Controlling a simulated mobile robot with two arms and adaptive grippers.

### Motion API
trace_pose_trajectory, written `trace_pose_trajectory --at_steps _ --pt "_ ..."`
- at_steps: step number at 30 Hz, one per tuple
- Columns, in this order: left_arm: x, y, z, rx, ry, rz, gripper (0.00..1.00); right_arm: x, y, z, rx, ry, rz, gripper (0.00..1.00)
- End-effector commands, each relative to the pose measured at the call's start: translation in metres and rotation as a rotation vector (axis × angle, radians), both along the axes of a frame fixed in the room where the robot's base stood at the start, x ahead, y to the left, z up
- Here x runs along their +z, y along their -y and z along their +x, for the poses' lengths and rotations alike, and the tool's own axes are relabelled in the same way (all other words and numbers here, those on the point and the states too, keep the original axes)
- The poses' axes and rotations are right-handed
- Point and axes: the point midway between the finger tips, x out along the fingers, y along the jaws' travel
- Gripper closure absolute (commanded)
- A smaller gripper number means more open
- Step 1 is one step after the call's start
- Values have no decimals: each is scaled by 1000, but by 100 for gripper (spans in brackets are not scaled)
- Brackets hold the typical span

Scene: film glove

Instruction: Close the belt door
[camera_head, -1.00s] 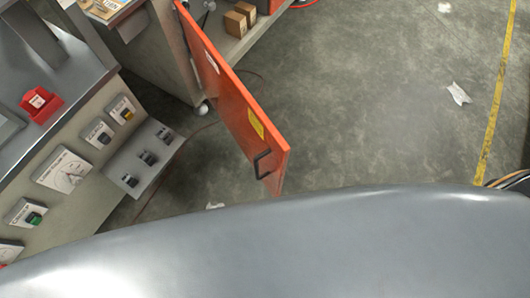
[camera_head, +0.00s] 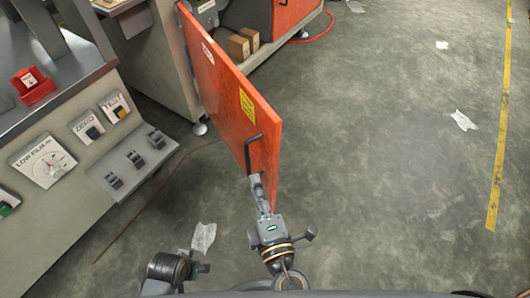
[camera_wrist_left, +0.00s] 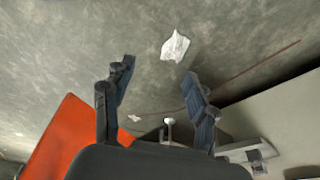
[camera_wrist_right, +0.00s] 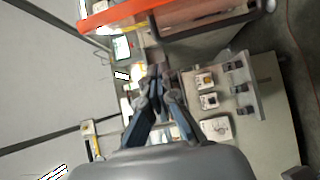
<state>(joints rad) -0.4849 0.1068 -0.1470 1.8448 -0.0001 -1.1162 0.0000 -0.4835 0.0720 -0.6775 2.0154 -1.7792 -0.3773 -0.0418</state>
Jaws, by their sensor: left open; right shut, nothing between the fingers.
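The orange belt door (camera_head: 222,88) stands open, out from the grey machine, in the head view. It has a yellow label and a black bar handle (camera_head: 248,152) near its free edge. My right gripper (camera_head: 257,178) is at the door's lower free corner, by the handle's lower end; whether it touches cannot be told. Its fingers are shut and empty in the right wrist view (camera_wrist_right: 157,75), where the door (camera_wrist_right: 185,18) crosses the top. My left gripper (camera_wrist_left: 158,80) is open and empty in the left wrist view, with the door (camera_wrist_left: 62,138) at lower left.
A grey control console (camera_head: 75,150) with dials and switches stands left, bearing a red bin (camera_head: 35,88). Brown boxes (camera_head: 243,43) sit on a low shelf behind the door. Crumpled paper (camera_head: 204,237) lies on the floor.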

Motion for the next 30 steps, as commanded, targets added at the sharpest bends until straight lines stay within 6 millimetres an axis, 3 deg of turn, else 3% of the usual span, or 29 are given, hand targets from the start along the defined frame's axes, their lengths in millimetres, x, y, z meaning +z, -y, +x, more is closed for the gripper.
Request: trace_pose_trajectory --at_steps 12,19,30 --pt "-61 -3 -27 -7 -38 4 42 3 -22 84 -1 -1 3 100" --pt "-80 -4 -40 -10 -49 4 42 0 7 96 0 -2 0 100" --pt "-85 -5 -43 -11 -51 5 42 -1 14 100 1 -2 1 100"
